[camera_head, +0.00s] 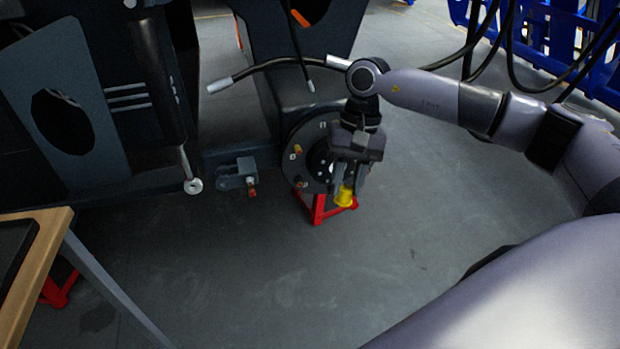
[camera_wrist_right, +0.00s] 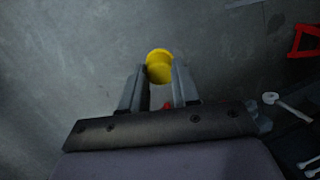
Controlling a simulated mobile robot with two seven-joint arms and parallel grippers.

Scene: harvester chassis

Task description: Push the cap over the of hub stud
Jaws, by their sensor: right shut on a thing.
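A yellow cap (camera_head: 345,196) is held between the fingertips of my right gripper (camera_head: 351,183). In the right wrist view the cap (camera_wrist_right: 159,67) sits at the tips of the two grey fingers of the gripper (camera_wrist_right: 158,80). The round dark hub (camera_head: 305,160) is on the chassis, behind and left of the gripper in the head view. Brass-coloured studs (camera_head: 298,149) show on the left side of its face. The gripper hides the right part of the hub. I cannot tell whether the cap touches a stud. My left gripper is not in view.
A red stand (camera_head: 318,212) is on the floor below the hub. A grey bracket (camera_head: 238,175) juts out left of the hub. A wooden table edge (camera_head: 38,262) is at lower left. Blue racks (camera_head: 550,40) stand at the back right. The floor in front is clear.

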